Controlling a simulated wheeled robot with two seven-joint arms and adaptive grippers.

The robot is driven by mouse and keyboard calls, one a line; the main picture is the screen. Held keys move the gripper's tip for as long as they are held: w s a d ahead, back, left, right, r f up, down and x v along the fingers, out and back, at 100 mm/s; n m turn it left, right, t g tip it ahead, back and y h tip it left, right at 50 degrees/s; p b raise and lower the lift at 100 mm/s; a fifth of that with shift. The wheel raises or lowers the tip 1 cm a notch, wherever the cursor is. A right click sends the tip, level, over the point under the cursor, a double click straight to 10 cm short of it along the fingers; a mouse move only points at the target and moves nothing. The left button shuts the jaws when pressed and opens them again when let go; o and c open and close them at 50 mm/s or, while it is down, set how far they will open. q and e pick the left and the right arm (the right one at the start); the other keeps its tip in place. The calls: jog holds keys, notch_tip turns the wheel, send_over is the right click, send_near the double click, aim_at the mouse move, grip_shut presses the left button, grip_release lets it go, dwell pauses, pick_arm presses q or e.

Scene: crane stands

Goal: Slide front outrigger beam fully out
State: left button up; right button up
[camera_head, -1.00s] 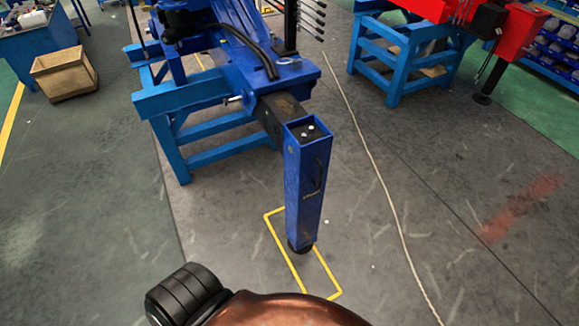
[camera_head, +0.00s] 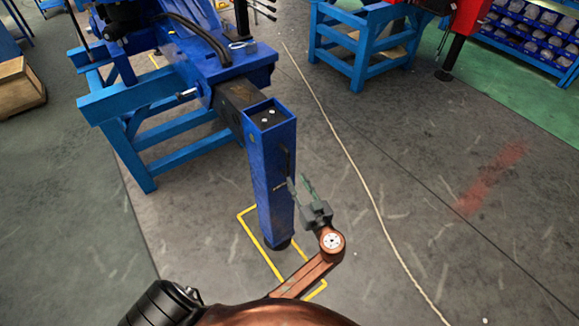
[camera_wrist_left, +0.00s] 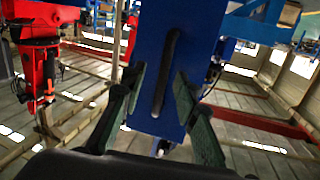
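The front outrigger beam (camera_head: 238,97) is a dark bar coming out of the blue crane frame (camera_head: 190,55). A short length of it shows. At its end stands the upright blue leg (camera_head: 268,165), with a dark foot (camera_head: 277,243) at the bottom. A black handle (camera_head: 285,158) is on the leg's right face. My left gripper (camera_head: 299,182) is beside that face, near the handle's lower end. In the left wrist view its fingers (camera_wrist_left: 158,78) are spread, with the handle (camera_wrist_left: 168,70) ahead between them. Contact cannot be told. My right gripper is not in view.
A yellow floor outline (camera_head: 243,222) surrounds the leg's foot. Blue stands (camera_head: 150,140) bear the crane. A pale rope (camera_head: 350,160) lies along the floor to the right. Red machinery (camera_head: 468,15) and a bin rack (camera_head: 530,35) are at the back right. The right floor is mostly clear.

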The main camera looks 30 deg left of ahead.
aim_at(289, 165)
pick_arm(q)
jog(key=shift+n+y, duration=0.5)
jog(key=shift+n, duration=0.1)
jog(key=w+a+r, duration=0.2)
jog(key=a, duration=0.1)
jog(key=w+a+r, duration=0.1)
jog(key=a, duration=0.1)
jog(key=shift+a+p, duration=0.25)
jog(key=shift+p, duration=0.1)
jog(key=shift+w+a, duration=0.3)
jog(key=shift+a, duration=0.2)
jog(key=shift+c, duration=0.6)
grip_shut()
